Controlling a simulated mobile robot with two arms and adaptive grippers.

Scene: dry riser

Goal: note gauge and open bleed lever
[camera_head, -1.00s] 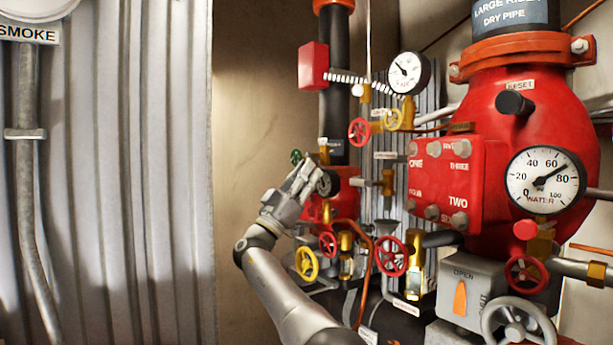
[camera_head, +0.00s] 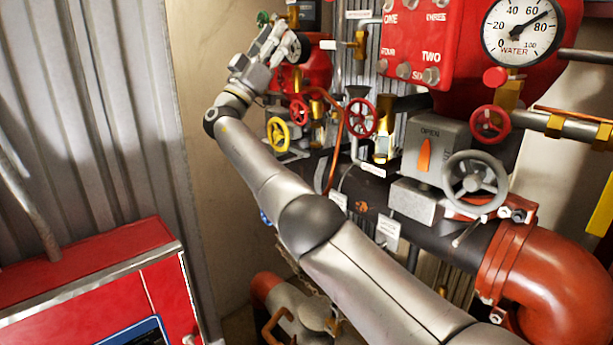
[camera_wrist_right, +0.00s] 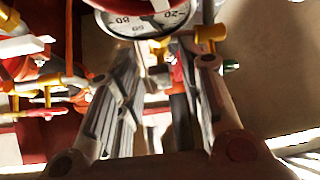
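The large white WATER gauge (camera_head: 524,30) is at the upper right in the head view; its needle points between 60 and 80. A small gauge (camera_head: 291,47) is right beside my right gripper (camera_head: 272,42), at the red fitting on the riser. The wrist view shows an upside-down gauge face (camera_wrist_right: 148,20) beyond the fingers. My right gripper (camera_wrist_right: 165,70) has its fingers apart, with nothing clearly held. I cannot tell which part is the bleed lever. My left gripper is out of view.
Below the gripper are a yellow handwheel (camera_head: 278,134) and a red handwheel (camera_head: 361,118). A grey box with an orange OPEN pointer (camera_head: 424,155) and a grey handwheel (camera_head: 475,183) are to the right. A red cabinet (camera_head: 90,285) fills the lower left.

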